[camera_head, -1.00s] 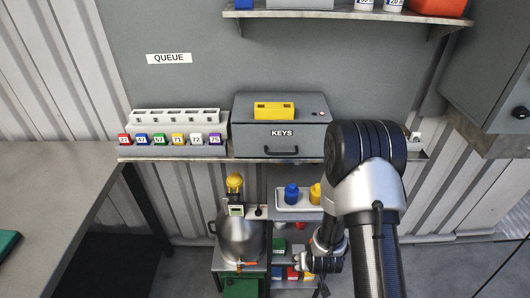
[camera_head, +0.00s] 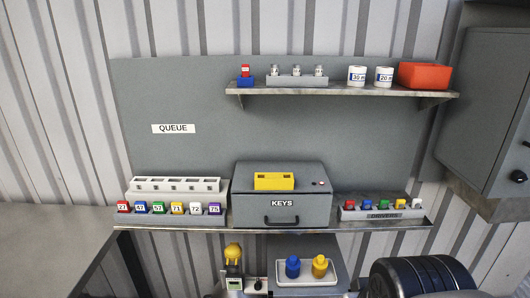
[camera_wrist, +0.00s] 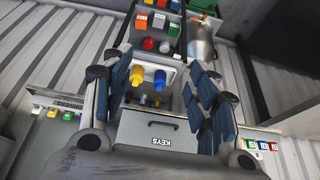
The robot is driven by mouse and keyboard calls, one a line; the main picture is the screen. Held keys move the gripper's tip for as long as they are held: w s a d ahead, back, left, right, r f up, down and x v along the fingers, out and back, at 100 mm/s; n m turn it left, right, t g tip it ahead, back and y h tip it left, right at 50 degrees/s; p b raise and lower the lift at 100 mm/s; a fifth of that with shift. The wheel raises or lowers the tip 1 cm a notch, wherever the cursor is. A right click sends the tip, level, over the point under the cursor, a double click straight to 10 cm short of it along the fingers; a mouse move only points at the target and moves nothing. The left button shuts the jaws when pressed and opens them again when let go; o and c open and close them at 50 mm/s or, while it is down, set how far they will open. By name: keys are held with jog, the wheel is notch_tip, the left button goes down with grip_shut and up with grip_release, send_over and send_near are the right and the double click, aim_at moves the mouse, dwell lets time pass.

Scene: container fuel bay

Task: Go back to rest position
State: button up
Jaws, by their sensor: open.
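My gripper (camera_wrist: 160,62) shows in the wrist view, its two blue-padded fingers spread wide with nothing between them. Beyond and between the fingers are the grey KEYS box (camera_wrist: 150,130) and a white tray with a yellow and a blue bottle, seen upside down.
A rack of numbered tags (camera_head: 172,208) stands left of the box, a DRIVERS rack (camera_head: 383,214) right of it. The upper shelf (camera_head: 340,91) holds cups and a red bin (camera_head: 424,75). A grey cabinet (camera_head: 487,110) hangs at right. A bottle tray (camera_head: 308,281) sits below.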

jog(key=s+r, duration=0.2)
jog(key=s, duration=0.4)
jog(key=shift+s+r, duration=0.15)
jog(key=shift+r, duration=0.1)
dwell(0.5)
